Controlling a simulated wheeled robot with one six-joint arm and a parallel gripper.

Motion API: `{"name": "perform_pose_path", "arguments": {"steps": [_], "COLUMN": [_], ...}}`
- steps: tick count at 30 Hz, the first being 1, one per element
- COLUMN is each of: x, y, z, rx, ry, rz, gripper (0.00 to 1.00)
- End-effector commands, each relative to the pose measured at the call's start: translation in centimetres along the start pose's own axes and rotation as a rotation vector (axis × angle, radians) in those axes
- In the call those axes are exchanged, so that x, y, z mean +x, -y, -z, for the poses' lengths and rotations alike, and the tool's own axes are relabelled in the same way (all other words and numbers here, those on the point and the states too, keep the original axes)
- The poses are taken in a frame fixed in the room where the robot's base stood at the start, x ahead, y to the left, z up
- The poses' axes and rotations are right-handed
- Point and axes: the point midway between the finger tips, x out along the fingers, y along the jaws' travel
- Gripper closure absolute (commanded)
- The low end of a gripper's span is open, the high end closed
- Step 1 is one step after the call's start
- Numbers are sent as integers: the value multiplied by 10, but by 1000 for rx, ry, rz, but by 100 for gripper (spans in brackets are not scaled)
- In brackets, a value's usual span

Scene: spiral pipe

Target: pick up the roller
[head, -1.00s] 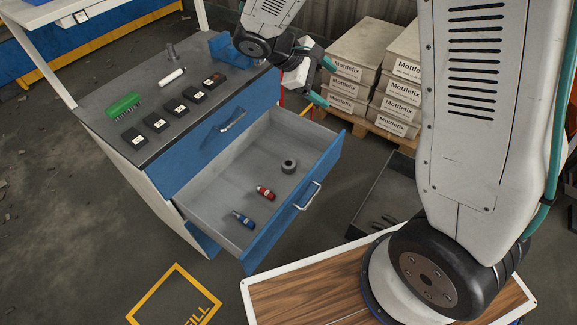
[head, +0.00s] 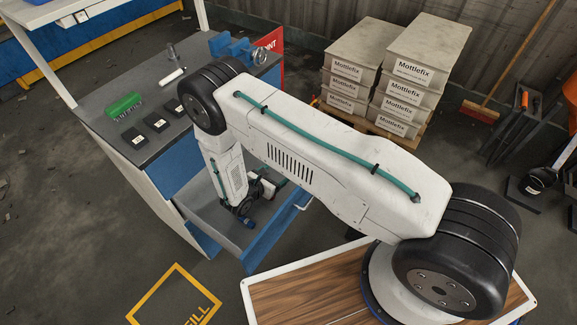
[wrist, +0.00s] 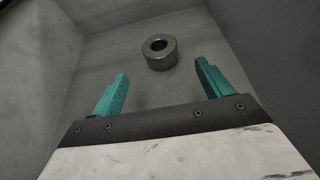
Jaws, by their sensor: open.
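The roller (wrist: 161,53) is a short, dark grey metal cylinder with a hole through its middle. In the wrist view it rests on the grey drawer floor (wrist: 125,55), its hole facing up. My gripper (wrist: 160,78) is open and empty, with one teal finger on each side. The roller lies ahead of the fingertips, roughly centred across the gap and not between them. In the head view my arm covers most of the open drawer (head: 262,245) and hides the roller; my gripper is low inside the drawer, mostly hidden.
The drawer walls rise close around my gripper. The bench top above holds a green block (head: 124,105), dark boxes (head: 156,124), a white cylinder (head: 172,77) and a blue vise (head: 232,46). Stacked Mottlefix boxes (head: 349,72) stand behind.

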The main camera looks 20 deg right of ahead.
Motion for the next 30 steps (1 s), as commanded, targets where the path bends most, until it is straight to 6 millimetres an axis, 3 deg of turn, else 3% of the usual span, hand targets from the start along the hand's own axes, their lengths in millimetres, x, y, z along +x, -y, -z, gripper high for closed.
{"name": "perform_pose_path", "arguments": {"steps": [11,18,26,30], "x": [36,72,78,78], "y": [2,2,1,1], "z": [3,3,2,2], "rx": [-5,-4,-5,-5], "ry": [-1,-1,-1,-1], "rz": [0,1,-2,-1], "gripper": [22,22,22,58]}}
